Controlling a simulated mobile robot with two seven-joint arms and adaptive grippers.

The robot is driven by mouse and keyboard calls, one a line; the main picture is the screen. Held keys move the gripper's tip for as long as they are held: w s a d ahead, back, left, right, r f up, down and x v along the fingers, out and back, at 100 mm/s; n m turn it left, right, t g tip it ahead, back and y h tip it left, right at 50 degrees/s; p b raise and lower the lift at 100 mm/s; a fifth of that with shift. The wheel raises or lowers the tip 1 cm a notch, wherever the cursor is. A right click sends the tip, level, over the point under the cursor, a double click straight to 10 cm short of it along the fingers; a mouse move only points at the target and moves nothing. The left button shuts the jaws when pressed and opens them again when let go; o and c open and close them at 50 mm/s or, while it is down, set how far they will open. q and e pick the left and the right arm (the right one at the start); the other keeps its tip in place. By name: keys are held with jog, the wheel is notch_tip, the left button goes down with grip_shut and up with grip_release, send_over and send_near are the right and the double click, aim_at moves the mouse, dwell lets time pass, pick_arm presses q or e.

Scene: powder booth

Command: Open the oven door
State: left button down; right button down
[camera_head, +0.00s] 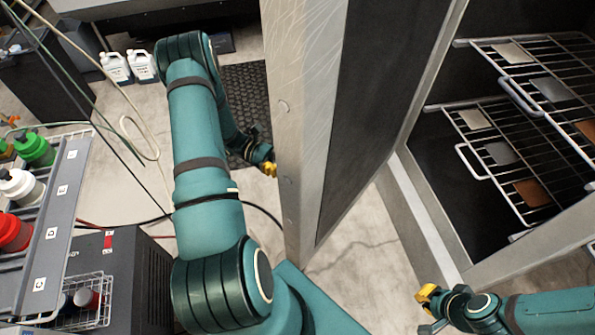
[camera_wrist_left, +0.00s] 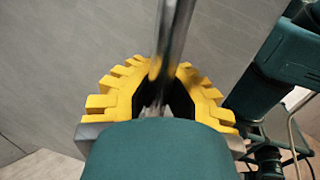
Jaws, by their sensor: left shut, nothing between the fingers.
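The oven door (camera_head: 308,125) stands swung open in the middle of the head view, its pale edge towards me and its dark inner face to the right. The oven interior (camera_head: 440,165) is exposed. My left gripper (camera_head: 269,168) is at the outer side of the door, partly hidden behind its edge. In the left wrist view my left gripper (camera_wrist_left: 160,105) is shut and empty, with a metal bar (camera_wrist_left: 172,45) in front of its yellow fingers. My right gripper (camera_head: 428,297) is low at the right, by the oven's front, apart from the door; its opening is unclear.
Wire racks (camera_head: 500,125) with flat grey and copper-coloured plates sit in the oven. A shelf with coloured-cap bottles (camera_head: 45,225) stands at the left, above a dark cabinet (camera_head: 140,275). White jugs (camera_head: 115,67) and a black floor mat (camera_head: 245,90) lie beyond. Hoses cross the floor.

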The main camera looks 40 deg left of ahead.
pick_arm(q)
jog(key=shift+v, duration=0.9)
jog(key=c, duration=0.9)
grip_release()
jog(key=shift+d, duration=0.2)
jog(key=v, duration=1.2)
jog(key=shift+o, duration=0.2)
jog(key=shift+w, duration=0.1)
